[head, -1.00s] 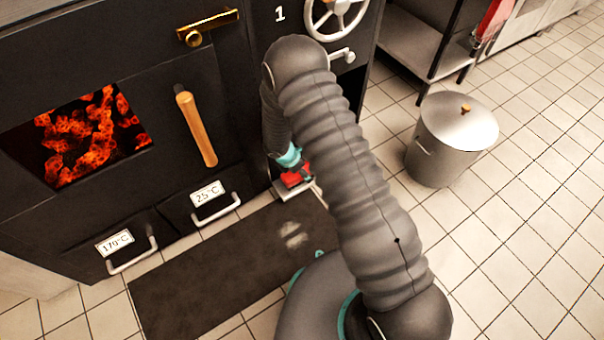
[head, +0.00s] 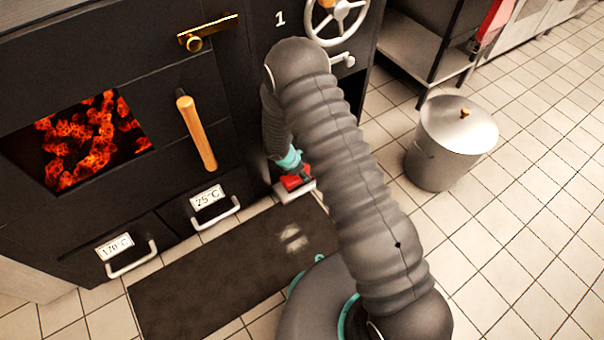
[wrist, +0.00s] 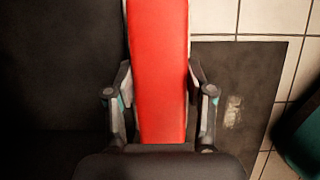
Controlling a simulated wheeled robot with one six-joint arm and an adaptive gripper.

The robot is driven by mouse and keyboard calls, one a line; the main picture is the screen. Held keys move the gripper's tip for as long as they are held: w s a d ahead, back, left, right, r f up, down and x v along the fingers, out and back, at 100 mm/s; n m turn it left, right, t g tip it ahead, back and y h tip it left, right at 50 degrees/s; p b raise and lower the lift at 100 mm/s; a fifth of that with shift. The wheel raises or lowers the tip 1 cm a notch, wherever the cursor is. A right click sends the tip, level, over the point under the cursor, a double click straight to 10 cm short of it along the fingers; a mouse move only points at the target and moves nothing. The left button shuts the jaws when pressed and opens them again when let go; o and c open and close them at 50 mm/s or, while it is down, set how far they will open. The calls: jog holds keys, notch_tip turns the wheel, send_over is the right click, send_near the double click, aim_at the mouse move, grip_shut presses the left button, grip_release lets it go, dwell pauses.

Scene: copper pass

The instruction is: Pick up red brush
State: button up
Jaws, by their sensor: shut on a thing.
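The red brush (wrist: 158,70) fills the middle of the wrist view, between the two fingers of my gripper (wrist: 160,100). My gripper is shut on it, with one finger against each side. In the head view the red brush (head: 296,182) shows at the end of my arm, beside the oven's lower right corner and near the far end of the dark mat. My gripper (head: 291,165) is partly hidden there behind my arm. The brush's underside is hidden, so I cannot tell whether it touches the floor.
The black oven (head: 170,90) with glowing coals stands at left, with drawer handles (head: 217,216) jutting out. A dark mat (head: 200,290) lies before it. A lidded steel pot (head: 445,155) stands on the tiles at right. A metal shelf (head: 425,50) is behind.

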jog(key=r, duration=0.3)
jog(key=shift+s+d+r, duration=0.15)
jog(key=shift+d+r, duration=0.2)
jog(key=shift+r, duration=0.05)
jog(key=s+d+r, duration=0.6)
jog(key=d, duration=0.3)
jog(key=shift+r+b, duration=0.2)
jog(key=shift+b, duration=0.25)
